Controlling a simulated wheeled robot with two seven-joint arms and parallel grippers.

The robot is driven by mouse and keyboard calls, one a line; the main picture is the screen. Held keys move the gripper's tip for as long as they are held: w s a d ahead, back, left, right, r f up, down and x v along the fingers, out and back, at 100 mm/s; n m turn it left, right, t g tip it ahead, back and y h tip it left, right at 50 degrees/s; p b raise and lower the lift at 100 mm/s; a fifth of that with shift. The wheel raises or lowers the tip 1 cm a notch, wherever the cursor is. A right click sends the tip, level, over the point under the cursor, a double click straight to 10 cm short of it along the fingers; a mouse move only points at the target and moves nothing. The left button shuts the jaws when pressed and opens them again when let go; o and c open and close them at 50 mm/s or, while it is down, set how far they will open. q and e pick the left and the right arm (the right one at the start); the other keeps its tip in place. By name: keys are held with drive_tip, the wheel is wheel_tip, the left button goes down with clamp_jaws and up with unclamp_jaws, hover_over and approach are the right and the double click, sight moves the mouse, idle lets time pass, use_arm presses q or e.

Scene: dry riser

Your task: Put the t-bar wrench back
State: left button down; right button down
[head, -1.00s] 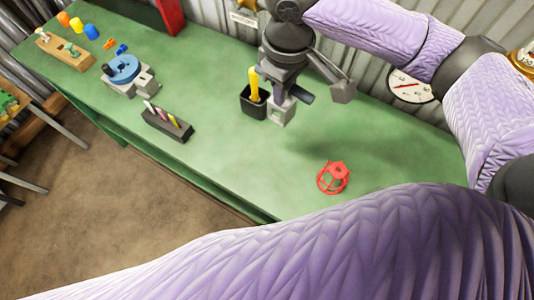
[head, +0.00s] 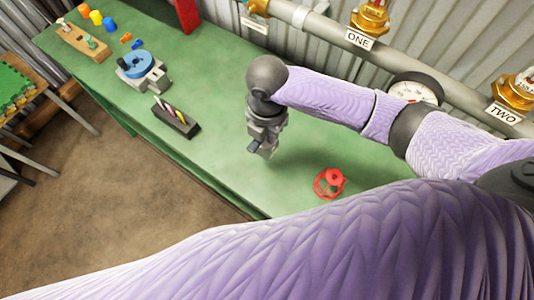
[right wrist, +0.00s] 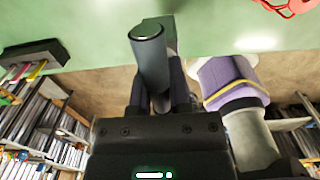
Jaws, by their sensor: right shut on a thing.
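My right gripper (head: 262,148) is over the green bench, left of the red cage-like part. In the right wrist view it is shut on a thick dark grey cylinder with a paler round end, which I take to be the t-bar wrench (right wrist: 149,50). Only part of it shows there, and its cross shape cannot be made out. In the head view, a short dark end of it shows beside the fingers. The black holder with a yellow handle seen earlier is hidden behind my right arm. My left gripper is out of view.
The red cage-like part (head: 329,183) lies on the green bench (head: 225,155). A dark block with several pens (head: 176,117), a blue-topped vise (head: 137,64) and a wooden rack (head: 84,42) stand to the left. Pipes with brass valves (head: 370,17) and a gauge run behind.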

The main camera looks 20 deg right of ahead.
sight(267, 148)
wheel_tip(267, 148, down, 7)
drive_tip(key=shift+f+b, duration=0.1)
drive_tip(key=shift+b, duration=1)
drive_tip(key=c, duration=0.6)
unclamp_jaws()
drive_tip(key=shift+o, duration=0.2)
wheel_tip(267, 148, up, 12)
drive_tip(key=p, duration=0.4)
drive_tip(key=shift+f, duration=0.2)
drive_tip(key=shift+r, duration=0.4)
